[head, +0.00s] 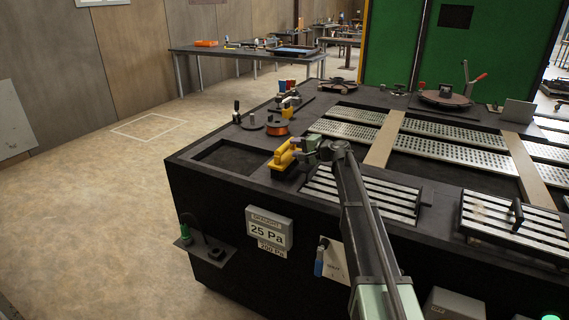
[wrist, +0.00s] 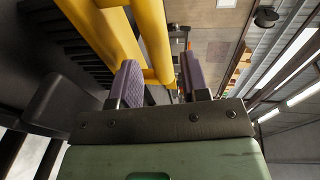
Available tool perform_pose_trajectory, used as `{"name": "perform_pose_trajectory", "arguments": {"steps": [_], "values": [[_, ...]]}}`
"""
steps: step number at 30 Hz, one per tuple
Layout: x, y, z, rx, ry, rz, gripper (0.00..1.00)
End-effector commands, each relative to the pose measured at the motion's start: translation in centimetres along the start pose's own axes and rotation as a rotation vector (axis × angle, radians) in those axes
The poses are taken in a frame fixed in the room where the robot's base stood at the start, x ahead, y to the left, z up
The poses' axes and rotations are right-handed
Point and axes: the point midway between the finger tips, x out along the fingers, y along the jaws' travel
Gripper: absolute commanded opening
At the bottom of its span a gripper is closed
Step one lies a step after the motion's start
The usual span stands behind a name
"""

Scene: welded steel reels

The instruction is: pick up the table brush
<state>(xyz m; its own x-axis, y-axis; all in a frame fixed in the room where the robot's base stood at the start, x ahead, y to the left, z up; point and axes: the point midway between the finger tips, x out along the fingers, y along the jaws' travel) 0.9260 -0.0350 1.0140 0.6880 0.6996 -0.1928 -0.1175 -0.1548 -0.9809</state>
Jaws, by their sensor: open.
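No thing in view shows clear bristles, so I cannot tell for sure which is the table brush. The nearest thing to my gripper (head: 298,146) is a yellow-handled tool (head: 283,156) on the dark bench top, close to its left end. In the wrist view my gripper (wrist: 158,68) is open, with its two purple-grey finger pads apart. The thick yellow bars of that tool (wrist: 155,35) show large just beyond and partly between the fingers. I cannot tell whether they touch. The underside of the tool is hidden.
An orange wire spool (head: 277,128) and small clamps stand behind the yellow tool. A recessed tray (head: 232,160) lies to its left, a slotted plate (head: 362,194) to its right. A blue-handled tool (head: 319,260) hangs on the bench front. The floor at left is clear.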

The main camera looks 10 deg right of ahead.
Motion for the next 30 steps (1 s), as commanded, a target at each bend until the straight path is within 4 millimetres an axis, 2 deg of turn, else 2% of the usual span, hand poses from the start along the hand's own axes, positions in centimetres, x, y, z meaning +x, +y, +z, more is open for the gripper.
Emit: {"name": "perform_pose_trajectory", "arguments": {"steps": [5,13,19,27,30], "values": [[0.8,0.1,-0.1,0.0,0.001,0.0,0.42],[5.3,0.5,-0.1,-0.002,0.0,0.001,0.42],[5.4,0.3,0.0,-0.001,0.001,0.001,0.42],[5.3,0.3,0.0,-0.001,0.001,0.001,0.02],[5.3,0.3,0.0,-0.001,0.001,0.001,0.0]]}}
